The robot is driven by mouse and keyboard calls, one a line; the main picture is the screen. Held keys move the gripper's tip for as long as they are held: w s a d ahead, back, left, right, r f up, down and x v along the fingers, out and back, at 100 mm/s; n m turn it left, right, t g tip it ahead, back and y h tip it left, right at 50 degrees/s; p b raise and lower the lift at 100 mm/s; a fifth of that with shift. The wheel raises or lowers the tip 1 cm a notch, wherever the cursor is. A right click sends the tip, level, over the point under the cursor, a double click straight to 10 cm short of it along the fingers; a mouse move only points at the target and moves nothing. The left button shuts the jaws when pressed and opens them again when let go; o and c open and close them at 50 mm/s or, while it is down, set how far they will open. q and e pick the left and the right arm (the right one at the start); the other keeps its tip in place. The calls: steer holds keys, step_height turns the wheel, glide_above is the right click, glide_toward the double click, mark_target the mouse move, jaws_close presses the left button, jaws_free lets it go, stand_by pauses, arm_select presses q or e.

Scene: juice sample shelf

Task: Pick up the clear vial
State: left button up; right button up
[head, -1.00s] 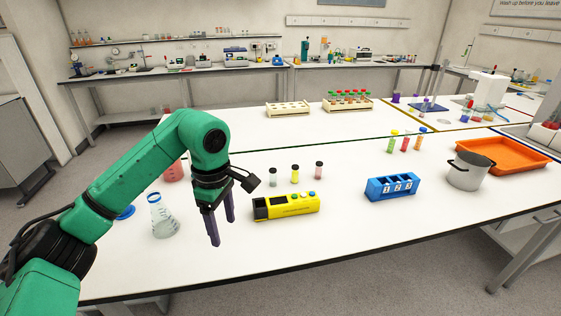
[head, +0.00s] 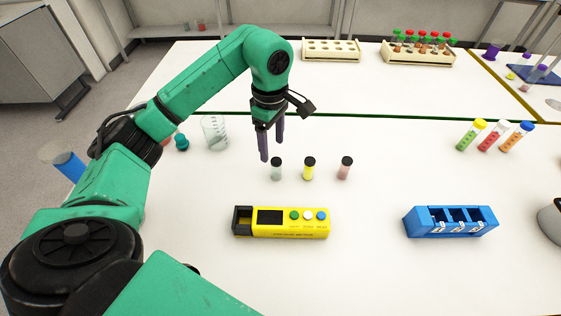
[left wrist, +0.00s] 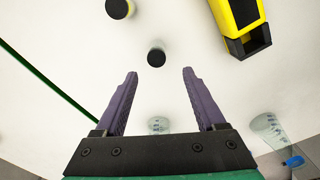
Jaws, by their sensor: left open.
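The clear vial (head: 276,171) has a black cap and stands upright on the white table. It is the leftmost of three small capped vials. A yellow vial (head: 309,171) and a pink vial (head: 347,170) stand to its right. My left gripper (head: 271,150) is open and empty, its fingers pointing down close to the clear vial. In the left wrist view, the black cap of the nearest vial, apparently the clear one (left wrist: 156,57), lies just beyond the open fingertips (left wrist: 160,74), roughly in line with the gap. My right gripper is not in view.
A yellow device (head: 282,222) with buttons lies in front of the vials. A blue rack (head: 451,221) is at the right, with colored tubes (head: 498,136) behind it. A glass beaker (head: 214,133) stands left of my gripper. Tube racks (head: 419,52) stand at the back.

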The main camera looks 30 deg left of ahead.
mark_target(276, 160)
arm_select(q)
steer(key=f, duration=0.2)
steer(key=f+p, duration=0.1)
steer(key=shift+s+f, duration=0.25)
steer(key=f+p, duration=0.1)
steer(key=f, duration=0.1)
steer(key=w+f+p, duration=0.1)
steer(key=shift+d+f+p, duration=0.35)
steer(key=shift+f, duration=0.05)
step_height(276, 160, down, 3)
steer(key=shift+r+p, duration=0.15)
steer(key=shift+p, duration=0.15)
steer(key=shift+s, duration=0.1)
jaws_close()
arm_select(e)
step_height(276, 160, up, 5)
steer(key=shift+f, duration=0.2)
